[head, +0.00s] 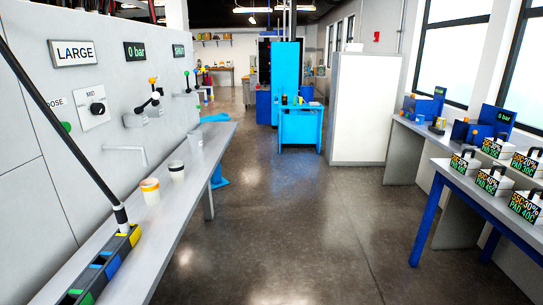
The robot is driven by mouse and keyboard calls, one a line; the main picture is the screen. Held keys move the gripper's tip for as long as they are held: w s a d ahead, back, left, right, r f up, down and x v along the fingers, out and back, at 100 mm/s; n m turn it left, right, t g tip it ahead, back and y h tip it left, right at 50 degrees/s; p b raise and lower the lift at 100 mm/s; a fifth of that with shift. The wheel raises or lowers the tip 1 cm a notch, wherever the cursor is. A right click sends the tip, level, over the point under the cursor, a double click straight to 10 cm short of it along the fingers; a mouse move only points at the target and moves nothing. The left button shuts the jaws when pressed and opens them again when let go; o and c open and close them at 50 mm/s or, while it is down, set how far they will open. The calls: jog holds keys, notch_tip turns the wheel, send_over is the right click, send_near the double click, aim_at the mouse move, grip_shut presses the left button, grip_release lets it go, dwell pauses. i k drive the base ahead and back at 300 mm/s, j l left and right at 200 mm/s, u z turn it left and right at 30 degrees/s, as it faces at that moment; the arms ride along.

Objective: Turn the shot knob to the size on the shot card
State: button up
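The shot card (74,53) is a framed sign reading "LARGE" high on the grey wall panel at the left. Below it, a black knob (97,108) sits on a white plate with "MID" printed above it. It looks like the shot knob; its other size marks and its exact pointing direction are too small to read. My gripper is not in view, and nothing is seen touching the knob.
A green button (66,127) under "DOSE" is left of the knob. A black pole slants down to a box with coloured sections (105,265). Levers (151,94) project farther along the panel. The floor (290,220) is clear.

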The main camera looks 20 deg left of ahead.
aim_at(96, 109)
jog(key=i+u, duration=0.2)
jog(key=u, duration=0.2)
jog(key=i+u, duration=0.15)
jog(key=u, duration=0.25)
jog(key=i+u, duration=0.2)
jog(key=u, duration=0.2)
jog(key=i+l+u, duration=0.1)
jog(key=u, duration=0.3)
jog(key=i+l+u, duration=0.1)
jog(key=l+u, duration=0.3)
jog(key=l, duration=0.85)
jog(key=k+l+u, duration=0.1)
jog(key=l+u, duration=0.3)
jog(key=l, duration=0.9)
